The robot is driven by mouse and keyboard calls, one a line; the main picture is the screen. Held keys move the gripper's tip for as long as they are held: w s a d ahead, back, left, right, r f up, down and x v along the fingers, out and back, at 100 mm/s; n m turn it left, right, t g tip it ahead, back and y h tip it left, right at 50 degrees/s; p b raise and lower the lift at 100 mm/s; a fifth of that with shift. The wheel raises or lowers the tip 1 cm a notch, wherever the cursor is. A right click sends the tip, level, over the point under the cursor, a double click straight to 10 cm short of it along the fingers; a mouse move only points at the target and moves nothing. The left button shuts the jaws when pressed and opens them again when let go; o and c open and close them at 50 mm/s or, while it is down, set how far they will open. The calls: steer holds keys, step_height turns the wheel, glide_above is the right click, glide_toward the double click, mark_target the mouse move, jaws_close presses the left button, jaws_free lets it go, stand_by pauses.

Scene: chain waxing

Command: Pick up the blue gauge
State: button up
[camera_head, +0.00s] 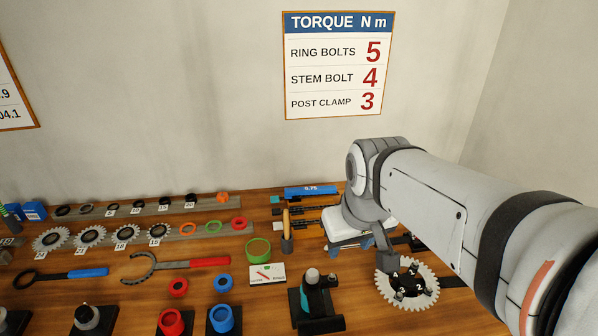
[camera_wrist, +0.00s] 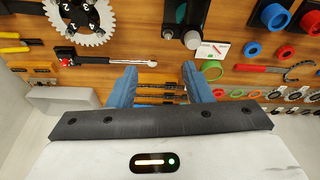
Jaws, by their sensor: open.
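The blue gauge (camera_head: 311,190), a flat blue bar marked 0.75, lies at the back of the bench against the wall in the head view. Small dark tools on the bench show beyond the gap. In the head view my gripper is in front of and to the right of the gauge, partly hidden by my arm.
A wooden-handled tool (camera_head: 286,230) stands upright near the gauge. A green ring (camera_head: 258,249) and a small white card (camera_head: 267,274) lie nearby. A teal-and-black stand (camera_head: 316,297) and a large chainring (camera_head: 407,285) are in front. Sprockets and rings line the left.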

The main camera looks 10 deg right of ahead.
steer(key=w+r+n+g, duration=0.1)
steer(key=w+n, duration=0.2)
steer(key=w, duration=0.4)
steer(key=w+r+n, duration=0.2)
steer(key=w, duration=0.5)
steer(key=n+g, duration=0.2)
steer(key=n, duration=0.9)
glide_above(309, 189)
steer(key=f, duration=1.4)
steer(key=shift+w+d+p, duration=0.1)
steer(key=shift+w+p, duration=0.15)
steer(key=shift+p, duration=0.15)
steer(key=shift+s+f+p, duration=0.15)
steer(key=shift+f+p, duration=1.15)
steer(key=shift+f, duration=2.65)
steer(key=shift+c, duration=0.5)
jaws_close()
